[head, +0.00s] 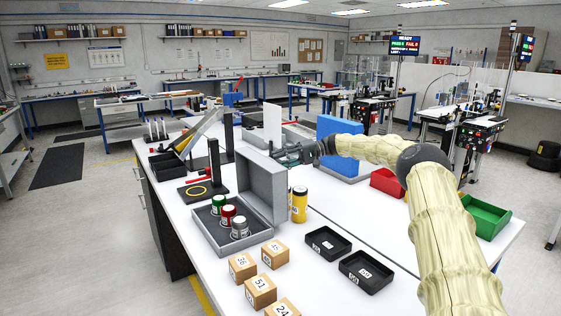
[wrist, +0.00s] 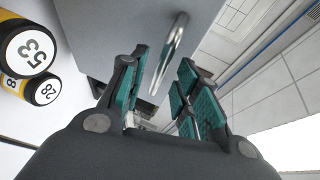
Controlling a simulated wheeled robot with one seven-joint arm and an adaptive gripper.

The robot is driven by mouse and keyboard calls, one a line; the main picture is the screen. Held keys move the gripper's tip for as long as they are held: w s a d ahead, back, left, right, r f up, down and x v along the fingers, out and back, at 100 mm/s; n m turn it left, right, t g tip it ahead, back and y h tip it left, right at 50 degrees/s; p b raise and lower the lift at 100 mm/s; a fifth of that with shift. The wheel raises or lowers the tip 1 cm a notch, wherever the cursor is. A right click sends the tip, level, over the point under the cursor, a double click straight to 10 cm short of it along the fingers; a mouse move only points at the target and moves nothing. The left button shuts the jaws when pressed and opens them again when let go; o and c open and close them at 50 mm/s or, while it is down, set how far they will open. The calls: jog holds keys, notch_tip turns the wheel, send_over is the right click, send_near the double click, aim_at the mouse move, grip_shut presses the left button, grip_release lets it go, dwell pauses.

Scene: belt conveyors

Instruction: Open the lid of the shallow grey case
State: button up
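The shallow grey case stands on the white bench in the head view. Its base (head: 208,236) holds a green, a red and a grey-white can. Its lid (head: 265,188) stands raised, close to upright, along the right side of the base. My gripper (head: 288,157) is at the far upper part of the lid, on its outer side. In the wrist view, my gripper (wrist: 163,105) has its teal-padded fingers apart, with a shiny metal handle (wrist: 172,45) reaching between them. The grey lid face (wrist: 110,35) is beside it. Whether the fingers touch the handle is unclear.
A yellow-and-black canister (head: 299,205) stands right of the lid. Numbered cardboard boxes (head: 260,291) and black trays (head: 327,243) lie in front. A blue panel (head: 338,148), a red bin (head: 387,184) and a green bin (head: 487,215) are to the right. A black stand (head: 215,170) is behind.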

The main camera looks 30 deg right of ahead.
jog(key=v, duration=1.2)
jog(key=shift+d, duration=0.25)
jog(key=shift+w, duration=0.1)
